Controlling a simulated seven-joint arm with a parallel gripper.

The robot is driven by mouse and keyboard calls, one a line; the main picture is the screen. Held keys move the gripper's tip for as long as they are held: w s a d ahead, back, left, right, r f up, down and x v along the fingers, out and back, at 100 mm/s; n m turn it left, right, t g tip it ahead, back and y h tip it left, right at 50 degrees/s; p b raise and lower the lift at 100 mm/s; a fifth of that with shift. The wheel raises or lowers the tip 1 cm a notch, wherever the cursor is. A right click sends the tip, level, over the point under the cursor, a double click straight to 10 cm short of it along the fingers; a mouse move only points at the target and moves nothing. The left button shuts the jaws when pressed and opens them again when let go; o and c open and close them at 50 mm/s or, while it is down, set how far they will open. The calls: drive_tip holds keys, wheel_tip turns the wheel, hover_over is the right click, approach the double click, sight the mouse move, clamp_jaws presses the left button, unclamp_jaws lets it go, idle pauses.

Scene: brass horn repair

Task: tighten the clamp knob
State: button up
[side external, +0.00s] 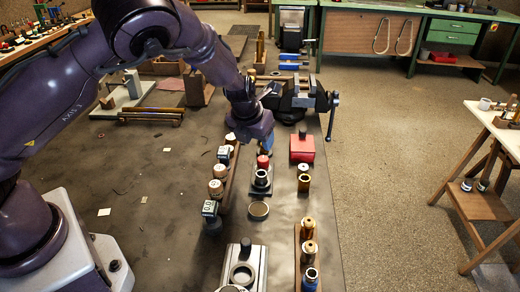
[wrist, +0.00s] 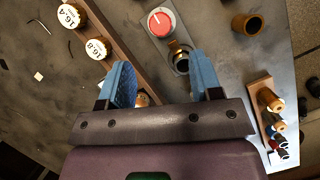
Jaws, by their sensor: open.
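A red round knob with a white mark and pale rim, which I take for the clamp knob, shows in the wrist view (wrist: 160,22) and the side view (side external: 263,162). It sits on a grey metal block (side external: 260,189) with a dark ring and a brass piece (wrist: 177,48) beside it. My gripper (wrist: 160,78) is open and empty, its two blue fingers spread wide. In the wrist view the knob lies beyond the fingertips, not between them. In the side view my gripper (side external: 266,143) hangs just above and behind the knob, apart from it.
A wooden rack with labelled round pieces (wrist: 97,48) runs left of the knob. A brass cup (wrist: 247,23) stands right. Another rack holds brass pieces (side external: 309,228). A red box (side external: 302,149) and a bench vise (side external: 298,97) stand behind. The bench left of the rack is mostly clear.

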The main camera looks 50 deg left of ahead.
sight(263, 159)
drive_tip(key=v, duration=0.2)
drive_tip(key=shift+s+r, duration=0.15)
drive_tip(key=shift+r, duration=0.25)
drive_tip(key=shift+d, duration=0.1)
drive_tip(key=w+f+n, duration=0.1)
drive_tip(key=f+n, duration=0.2)
drive_tip(key=f, duration=0.1)
drive_tip(key=w+a+f+n+g+y, duration=0.1)
drive_tip(key=w+f+n, duration=0.1)
drive_tip(key=f+n, duration=0.1)
drive_tip(key=w+a+f+n+g+y, duration=0.1)
drive_tip(key=f+n, duration=0.2)
drive_tip(key=f, duration=0.2)
drive_tip(key=shift+w, duration=0.35)
